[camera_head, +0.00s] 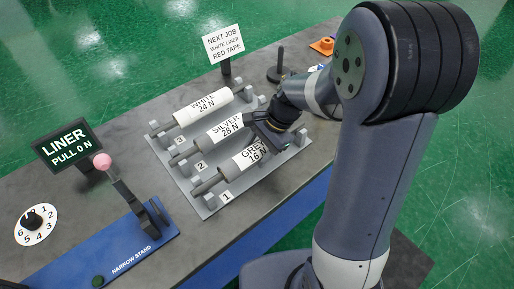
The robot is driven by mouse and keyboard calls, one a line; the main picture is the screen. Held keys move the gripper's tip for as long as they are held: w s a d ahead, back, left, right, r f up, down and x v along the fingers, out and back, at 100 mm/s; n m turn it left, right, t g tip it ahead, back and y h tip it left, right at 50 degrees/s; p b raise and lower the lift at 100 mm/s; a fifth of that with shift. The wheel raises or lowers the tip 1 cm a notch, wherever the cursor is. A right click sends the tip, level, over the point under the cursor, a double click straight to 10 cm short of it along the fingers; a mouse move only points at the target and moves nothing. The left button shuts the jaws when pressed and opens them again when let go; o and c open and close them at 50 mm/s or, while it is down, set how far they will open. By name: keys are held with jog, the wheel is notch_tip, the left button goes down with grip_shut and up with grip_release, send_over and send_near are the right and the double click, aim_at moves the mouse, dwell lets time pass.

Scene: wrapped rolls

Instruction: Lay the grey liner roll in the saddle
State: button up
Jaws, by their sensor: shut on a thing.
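The grey liner roll (243,161), labelled "GREY 16 N", lies at the front of the grey rack (211,207), by the number 1 plate. My gripper (264,138) is over its right part and is shut on it; the fingers and that end of the roll are partly hidden. I cannot tell whether the roll is lifted clear of its supports. A blue stand (118,262) marked "NARROW STAND" is at lower left, with a dark upright bracket (154,214) that may be the saddle. I see no roll in it.
The silver roll (213,134) and white roll (203,106) lie behind the grey one on the rack. A pink-knobbed lever (118,182) rises from the stand. A screen (66,145) reads "LINER PULL 0 N". A sign (224,43) reads "NEXT JOB WHITE LINER RED TAPE". A numbered dial (36,224) is at left.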

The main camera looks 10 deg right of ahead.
jog(key=shift+f, duration=0.2)
jog(key=o, duration=1.5)
jog(key=v, duration=1)
jog(key=shift+d+r, duration=0.2)
jog(key=shift+r, duration=0.2)
